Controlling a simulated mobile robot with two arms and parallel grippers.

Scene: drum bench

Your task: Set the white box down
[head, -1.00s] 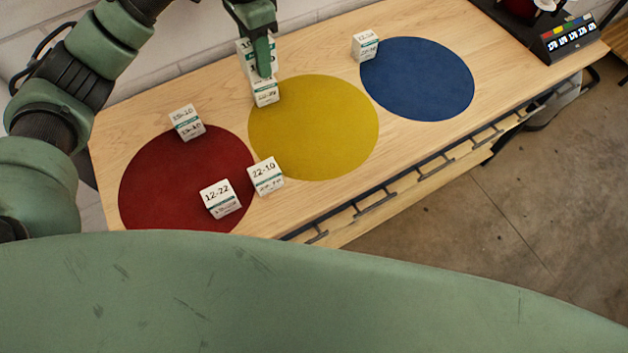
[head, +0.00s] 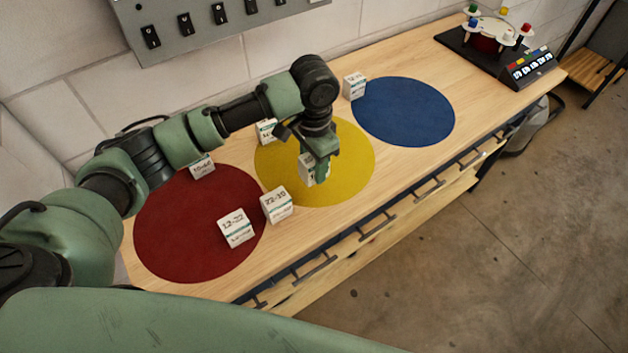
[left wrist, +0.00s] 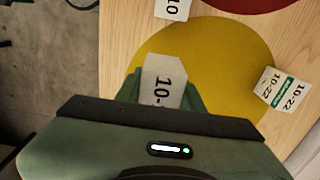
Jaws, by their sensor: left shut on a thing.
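My left gripper (head: 318,178) is shut on a white box (head: 307,171) above the yellow disc (head: 350,165); whether the box touches the disc, I cannot tell. The gripper's fingers hide part of the box. In the left wrist view the held box (left wrist: 163,82) shows dark print reading "10-" between the green fingers, with the yellow disc (left wrist: 215,50) behind it. My right gripper is not in view.
White boxes stand on the red disc (head: 170,235), between the discs (head: 277,205), at the yellow disc's far edge (head: 265,131) and beside the blue disc (head: 405,110). The yellow disc's right part is clear. A device (head: 530,67) stands far right.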

